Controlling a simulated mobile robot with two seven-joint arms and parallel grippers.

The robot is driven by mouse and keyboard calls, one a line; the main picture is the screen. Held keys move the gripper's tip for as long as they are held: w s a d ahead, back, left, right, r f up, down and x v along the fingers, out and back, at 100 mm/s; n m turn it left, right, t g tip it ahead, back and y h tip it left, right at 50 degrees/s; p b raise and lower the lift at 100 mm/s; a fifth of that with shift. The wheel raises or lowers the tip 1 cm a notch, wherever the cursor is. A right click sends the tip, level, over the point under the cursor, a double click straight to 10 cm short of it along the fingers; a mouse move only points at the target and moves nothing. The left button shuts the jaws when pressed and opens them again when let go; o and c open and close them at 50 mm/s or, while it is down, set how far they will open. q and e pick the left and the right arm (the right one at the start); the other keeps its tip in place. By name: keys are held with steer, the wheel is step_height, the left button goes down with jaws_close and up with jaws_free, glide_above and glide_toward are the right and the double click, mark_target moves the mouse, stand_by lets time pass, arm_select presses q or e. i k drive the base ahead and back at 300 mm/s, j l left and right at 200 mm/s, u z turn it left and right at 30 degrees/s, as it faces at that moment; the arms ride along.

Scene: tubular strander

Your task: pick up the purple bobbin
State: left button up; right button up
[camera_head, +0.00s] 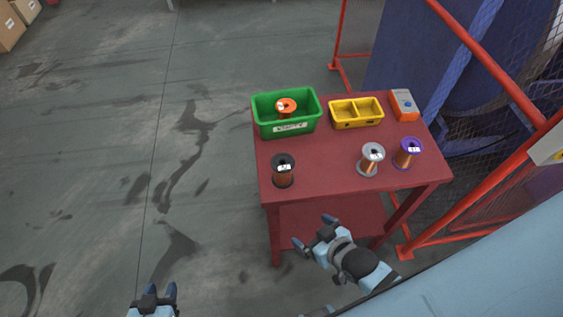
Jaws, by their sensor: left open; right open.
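The purple bobbin (408,153), with copper-coloured windings, stands upright near the right edge of the red table (325,179). A grey bobbin (371,160) stands just to its left. My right gripper (311,230) is open and empty, in front of the table's front edge and lower left of the purple bobbin, well apart from it. My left gripper (152,291) is open and empty over the floor at the bottom of the view, left of the table and far from the bobbin.
A black bobbin (283,171) stands at the table's front left. A green bin (287,128) holding an orange bobbin (287,107), a yellow divided tray (357,119) and an orange-grey box with a blue button (404,105) line the back. Red railing (479,61) and mesh stand at right.

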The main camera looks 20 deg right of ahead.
mark_target(410, 147)
steer(key=z, duration=1)
